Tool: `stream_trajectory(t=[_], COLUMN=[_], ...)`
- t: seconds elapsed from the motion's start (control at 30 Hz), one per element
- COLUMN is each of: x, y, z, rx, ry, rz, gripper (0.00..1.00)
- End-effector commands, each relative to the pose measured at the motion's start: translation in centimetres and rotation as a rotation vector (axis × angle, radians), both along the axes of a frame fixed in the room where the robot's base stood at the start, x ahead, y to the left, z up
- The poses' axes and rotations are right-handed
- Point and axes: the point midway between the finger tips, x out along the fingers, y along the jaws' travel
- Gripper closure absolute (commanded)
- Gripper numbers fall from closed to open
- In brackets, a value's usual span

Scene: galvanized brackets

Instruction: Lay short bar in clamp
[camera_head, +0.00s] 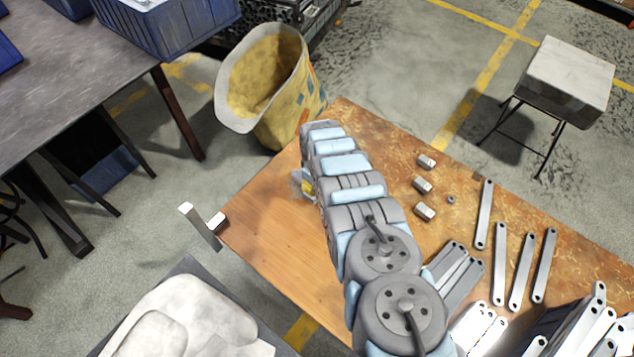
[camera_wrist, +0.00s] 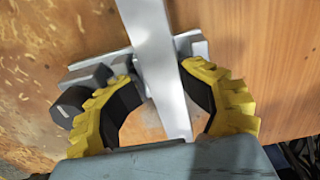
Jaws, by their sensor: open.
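In the wrist view my gripper (camera_wrist: 158,78) is open, with one yellow-and-black finger on each side of a flat silver bar (camera_wrist: 153,45). The fingers stand apart from the bar. The bar runs lengthwise between them and crosses the grey clamp (camera_wrist: 192,43), which has a dark round knob (camera_wrist: 70,103) at left. I cannot tell whether the bar rests fully down in the clamp. In the head view my arm hides the clamp and the bar; only a bit of yellow finger (camera_head: 308,186) shows. Several loose bars (camera_head: 499,263) lie on the right of the wooden table (camera_head: 275,235).
Small metal blocks (camera_head: 422,185) and a nut (camera_head: 451,199) lie right of my arm. Grey bars (camera_head: 455,271) lie grouped nearer. A metal bracket (camera_head: 203,228) juts from the table's left edge. A yellow bag (camera_head: 290,105) stands behind. The table's left part is clear.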

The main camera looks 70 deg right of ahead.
Motion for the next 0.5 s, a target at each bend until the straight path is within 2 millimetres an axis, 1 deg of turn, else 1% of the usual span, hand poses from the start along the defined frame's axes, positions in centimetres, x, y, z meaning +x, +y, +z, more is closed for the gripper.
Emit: stream_trajectory(t=[0.03, 0.17, 0.5], x=[-0.1, -0.2, -0.1], y=[1.0, 1.0, 0.2], z=[-0.8, -0.2, 2.9], rx=[0.018, 0.020, 0.006], ry=[0.007, 0.010, 0.004], rz=[0.004, 0.005, 0.000], gripper=[0.31, 0.31, 0.31])
